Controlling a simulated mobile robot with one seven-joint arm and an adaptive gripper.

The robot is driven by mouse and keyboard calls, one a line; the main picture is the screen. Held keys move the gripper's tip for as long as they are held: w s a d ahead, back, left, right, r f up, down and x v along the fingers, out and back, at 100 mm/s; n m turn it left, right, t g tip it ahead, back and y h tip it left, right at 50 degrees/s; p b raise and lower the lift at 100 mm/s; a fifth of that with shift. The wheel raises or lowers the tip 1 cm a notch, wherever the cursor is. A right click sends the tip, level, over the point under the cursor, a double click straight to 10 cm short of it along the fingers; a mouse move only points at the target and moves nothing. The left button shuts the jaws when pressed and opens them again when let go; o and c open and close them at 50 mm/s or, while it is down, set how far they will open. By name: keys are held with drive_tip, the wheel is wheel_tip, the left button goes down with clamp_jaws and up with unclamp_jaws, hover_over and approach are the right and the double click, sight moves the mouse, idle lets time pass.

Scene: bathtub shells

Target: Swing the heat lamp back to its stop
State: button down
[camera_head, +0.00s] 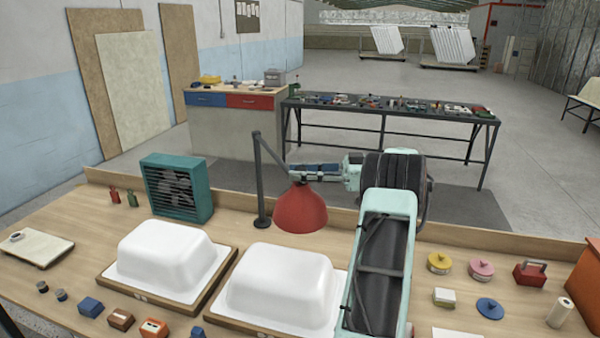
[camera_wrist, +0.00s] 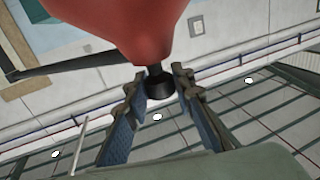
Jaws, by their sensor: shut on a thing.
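The heat lamp has a red shade (camera_head: 301,209) on a dark arm from a post (camera_head: 262,180) that stands behind the two white tub shells. The shade hangs above the back edge of the right tub shell (camera_head: 278,285). My gripper (camera_head: 298,172) reaches in from the right at the top of the shade. In the wrist view, the red shade (camera_wrist: 130,28) fills the top and its dark neck knob (camera_wrist: 161,86) sits between my fingers (camera_wrist: 160,95). My gripper is shut on the lamp there. In the head view, my arm covers part of the right tub shell.
The left tub shell (camera_head: 170,258) sits on a wooden base. A teal fan heater (camera_head: 177,187) stands left of the lamp post. Tins, small blocks and a red toolbox (camera_head: 530,273) lie on the bench. The back bench edge (camera_head: 120,181) is a low raised board.

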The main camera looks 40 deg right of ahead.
drive_tip(key=c, duration=1.6)
unclamp_jaws()
drive_tip(key=shift+d, duration=0.1)
drive_tip(key=v, duration=1.2)
drive_tip(key=shift+r, duration=0.1)
drive_tip(key=shift+c, duration=0.6)
